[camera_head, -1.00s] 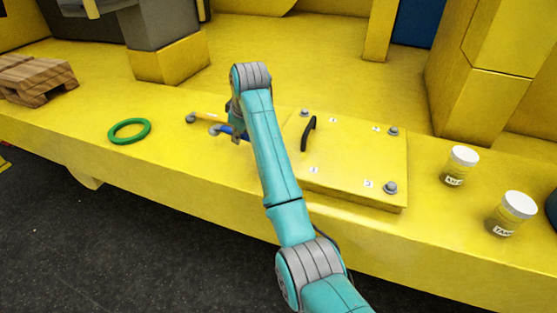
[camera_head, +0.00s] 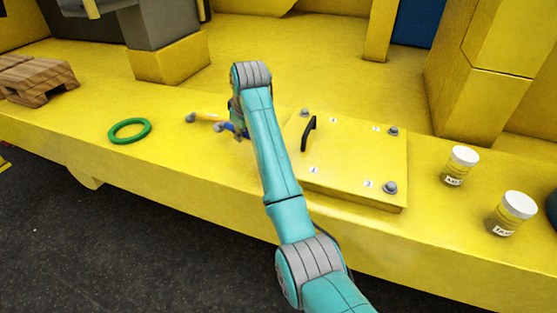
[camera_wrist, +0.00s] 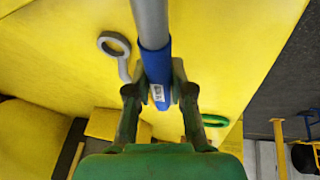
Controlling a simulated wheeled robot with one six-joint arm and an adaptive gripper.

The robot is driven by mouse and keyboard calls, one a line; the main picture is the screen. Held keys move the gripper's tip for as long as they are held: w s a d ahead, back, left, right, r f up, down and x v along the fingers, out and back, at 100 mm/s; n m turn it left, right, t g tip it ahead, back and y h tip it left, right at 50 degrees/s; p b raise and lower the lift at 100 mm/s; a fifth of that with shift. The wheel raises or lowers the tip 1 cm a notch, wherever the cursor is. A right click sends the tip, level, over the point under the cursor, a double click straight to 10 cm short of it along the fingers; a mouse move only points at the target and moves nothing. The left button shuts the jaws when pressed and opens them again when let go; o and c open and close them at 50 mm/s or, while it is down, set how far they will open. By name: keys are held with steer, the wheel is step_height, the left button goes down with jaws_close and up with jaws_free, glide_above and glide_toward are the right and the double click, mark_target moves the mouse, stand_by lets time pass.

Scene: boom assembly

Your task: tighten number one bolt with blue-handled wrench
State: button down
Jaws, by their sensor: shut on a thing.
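My gripper (camera_wrist: 160,95) is shut on the blue handle (camera_wrist: 155,68) of the wrench in the wrist view, with one finger on each side. Its grey shaft (camera_wrist: 150,20) runs out of the top of that view. The yellow plate (camera_head: 345,185) right of my arm carries small number labels, too small to read surely. Bolts stand at its back left (camera_head: 305,113), back right (camera_head: 393,131) and front right (camera_head: 390,187); the front left corner is hidden.
Another wrench (camera_head: 205,117) with a yellow-orange handle lies beside the held one; a grey ring end (camera_wrist: 112,45) shows in the wrist view. A green ring (camera_head: 129,131) lies left. A black handle (camera_head: 309,133) stands on the plate. Two white-lidded jars (camera_head: 460,165) (camera_head: 513,213) stand right.

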steer(key=shift+s+a+n, duration=0.25)
steer(key=shift+s+n, duration=0.2)
steer(key=shift+n, duration=0.05)
stand_by(0.3)
steer(key=shift+r, duration=0.1)
steer(key=shift+r, duration=2.05)
